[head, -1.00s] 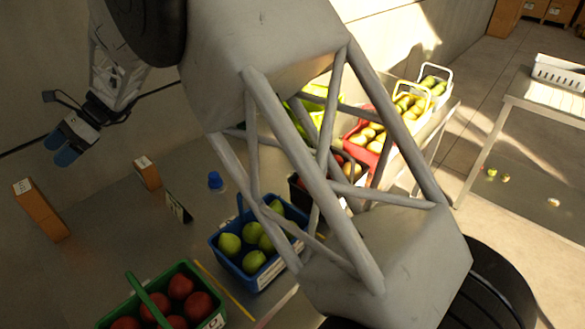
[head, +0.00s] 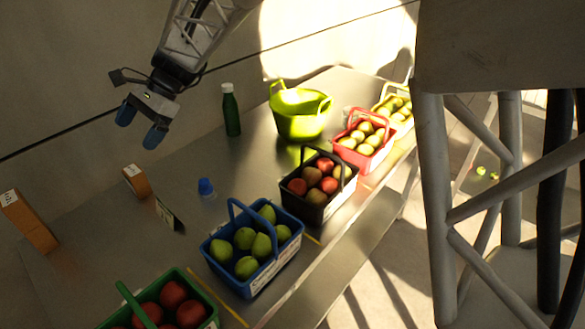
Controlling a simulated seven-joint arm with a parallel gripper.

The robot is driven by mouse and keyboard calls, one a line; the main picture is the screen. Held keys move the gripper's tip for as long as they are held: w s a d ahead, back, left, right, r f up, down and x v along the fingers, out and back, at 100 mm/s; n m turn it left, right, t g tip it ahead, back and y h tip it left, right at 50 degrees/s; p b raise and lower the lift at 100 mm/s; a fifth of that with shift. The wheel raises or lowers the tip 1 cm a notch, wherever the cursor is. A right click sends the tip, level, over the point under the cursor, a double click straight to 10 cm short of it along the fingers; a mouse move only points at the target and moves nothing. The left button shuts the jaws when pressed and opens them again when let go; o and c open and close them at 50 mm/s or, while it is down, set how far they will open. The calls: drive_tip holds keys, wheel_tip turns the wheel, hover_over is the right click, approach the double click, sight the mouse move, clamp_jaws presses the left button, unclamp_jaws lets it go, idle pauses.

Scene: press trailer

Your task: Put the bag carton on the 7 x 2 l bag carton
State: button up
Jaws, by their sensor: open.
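Two orange-brown cartons with white labels stand on the metal table at the left in the head view. One is a taller carton (head: 28,222) near the left edge, the other a smaller carton (head: 137,181) to its right and farther back. The label print is too small to read, so I cannot tell which is the 7 x 2 l bag carton. The two stand apart. My gripper (head: 140,126) has blue fingertips, is open and empty, and is seen above the smaller carton, apart from it.
A small dark sign (head: 168,214) and a blue-capped item (head: 206,188) stand right of the smaller carton. A green bottle (head: 231,112) and lime tub (head: 299,115) stand behind. Fruit baskets, including a blue basket (head: 246,262), line the front edge.

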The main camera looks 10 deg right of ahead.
drive_tip(key=s+d+r+n+t+h, duration=0.1)
drive_tip(key=s+d, duration=0.1)
drive_tip(key=d, duration=0.6)
drive_tip(key=s+d+r+n+t+h, duration=0.1)
drive_tip(key=s+d+t, duration=0.1)
drive_tip(key=d, duration=0.6)
drive_tip(key=s+d+f+n+t+h, duration=0.2)
drive_tip(key=s+d+h, duration=0.1)
drive_tip(key=s+d, duration=0.8)
drive_tip(key=s+d+f+n+t+h, duration=0.2)
drive_tip(key=s+d, duration=0.9)
drive_tip(key=d, duration=0.8)
drive_tip(key=shift+d+f+t+h, duration=0.15)
drive_tip(key=shift+f+t+h, duration=0.25)
drive_tip(key=shift+f, duration=0.1)
